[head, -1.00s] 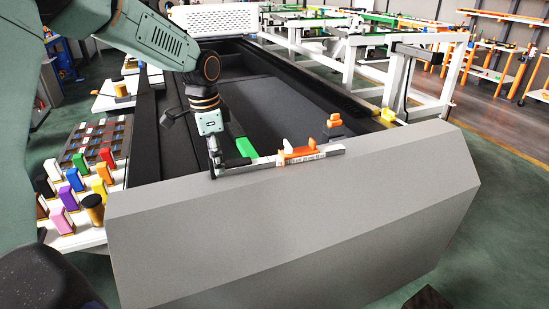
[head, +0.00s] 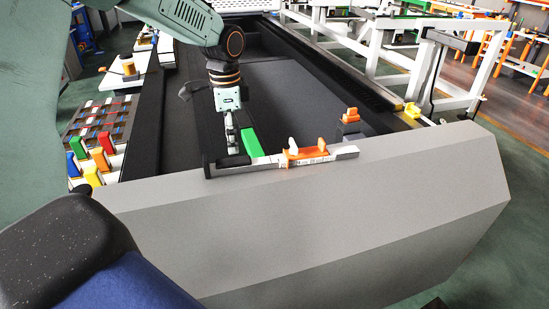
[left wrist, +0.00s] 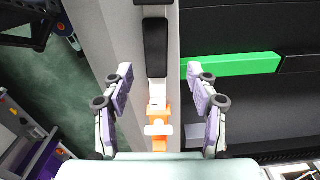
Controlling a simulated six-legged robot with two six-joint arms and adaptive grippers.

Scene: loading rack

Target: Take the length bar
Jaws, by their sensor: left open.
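A narrow pale bar (head: 345,151) with dark print, probably the length bar, lies along the top edge of the grey housing. An orange piece (head: 307,155) sits on it, and its left end has a black part (head: 234,161). In the left wrist view the black part (left wrist: 156,48) and the orange piece (left wrist: 159,143) lie in line between the fingers. My left gripper (head: 231,143) points down above the bar's left end. In the left wrist view the left gripper (left wrist: 164,80) is open, its fingers apart on either side of the bar. Contact cannot be told. My right gripper is not in view.
A green block (head: 249,143) lies just behind the bar and shows beside the right finger in the left wrist view (left wrist: 235,65). An orange block (head: 350,116) and a yellow block (head: 412,110) stand farther right. Coloured blocks (head: 93,160) stand at left. The dark bed (head: 290,95) is mostly clear.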

